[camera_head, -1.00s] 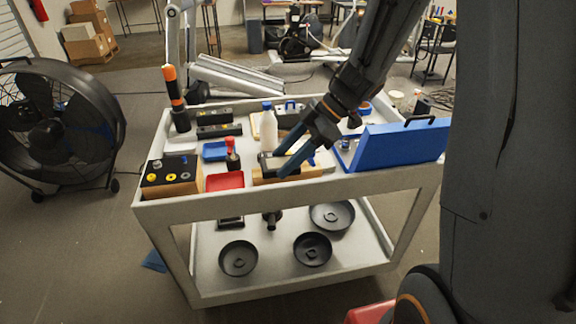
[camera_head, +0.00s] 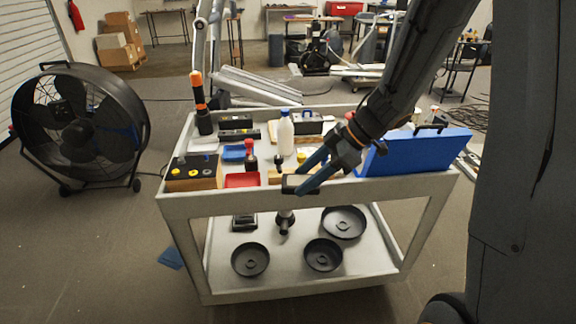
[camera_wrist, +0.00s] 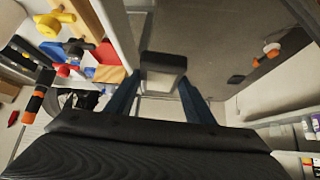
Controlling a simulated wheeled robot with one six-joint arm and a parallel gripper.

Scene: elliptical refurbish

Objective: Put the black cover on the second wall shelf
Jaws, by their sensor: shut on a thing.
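My gripper (camera_head: 302,180) is shut on a small box-like black piece with a light grey face, which I take to be the black cover (camera_head: 296,184). In the head view it is held at the near edge of the cart (camera_head: 330,197), in front of the cart top. In the wrist view the cover (camera_wrist: 163,65) sits between the two blue fingertips. Part of a shelf (camera_wrist: 305,130) with small containers shows at the right of the wrist view. I cannot tell whether it is the second wall shelf.
The cart top holds a white bottle (camera_head: 285,135), a blue case (camera_head: 418,152), a red tray (camera_head: 242,180) and a block with knobs (camera_head: 194,172). Round black dishes (camera_head: 250,260) lie on its lower level. A large fan (camera_head: 80,125) stands left. Floor is open in front.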

